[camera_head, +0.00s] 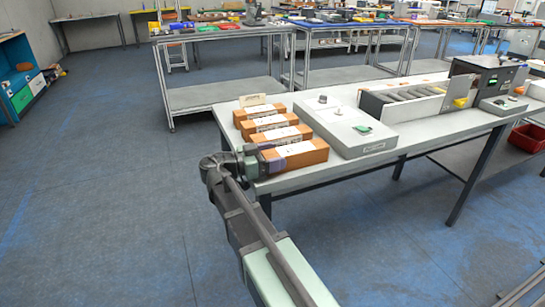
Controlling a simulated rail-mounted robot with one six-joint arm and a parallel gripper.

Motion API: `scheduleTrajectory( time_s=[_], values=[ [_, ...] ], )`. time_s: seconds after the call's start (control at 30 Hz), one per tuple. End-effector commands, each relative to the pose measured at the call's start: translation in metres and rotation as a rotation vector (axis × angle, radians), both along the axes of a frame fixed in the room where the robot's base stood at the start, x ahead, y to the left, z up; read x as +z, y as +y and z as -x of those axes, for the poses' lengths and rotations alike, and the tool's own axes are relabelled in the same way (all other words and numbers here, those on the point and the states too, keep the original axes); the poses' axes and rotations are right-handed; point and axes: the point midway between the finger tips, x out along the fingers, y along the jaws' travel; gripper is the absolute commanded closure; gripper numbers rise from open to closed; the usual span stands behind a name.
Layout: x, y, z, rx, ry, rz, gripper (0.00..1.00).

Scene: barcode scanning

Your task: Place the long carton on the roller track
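Several long brown cartons with white labels lie side by side at the left end of the white table. The nearest carton (308,152) is at the table's front left edge, and another carton (292,133) lies just behind it. My gripper (263,158) is at the left end of the nearest carton, touching it or very close. Its fingers are small and dark here, so I cannot tell whether they are closed on it. The roller track (410,94), a row of grey rollers between pale side walls, stands farther right on the same table.
A flat pale grey box (345,125) with a green spot lies between the cartons and the roller track. A dark machine (485,78) stands at the track's right end. A narrow front strip of the white table (445,127) is clear. A red bin (527,138) is below right.

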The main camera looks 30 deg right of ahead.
Motion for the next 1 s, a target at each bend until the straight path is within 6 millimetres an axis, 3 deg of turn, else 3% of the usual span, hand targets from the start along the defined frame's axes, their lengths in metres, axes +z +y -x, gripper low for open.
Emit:
scheduleTrajectory(
  time_s=[0.37, 0.47, 0.8, 0.97, 1.0],
  values=[
    [0.000, 0.004, -0.001, 0.002, 0.000, 0.000, 0.15],
    [0.000, 0.018, -0.003, 0.002, 0.000, 0.000, 0.15],
    [-0.003, 0.096, -0.012, 0.003, 0.000, 0.000, 0.15],
    [-0.003, 0.108, -0.012, 0.000, 0.000, 0.000, 0.15],
    [-0.003, 0.108, -0.012, 0.000, 0.000, 0.000, 0.11]
  ],
)
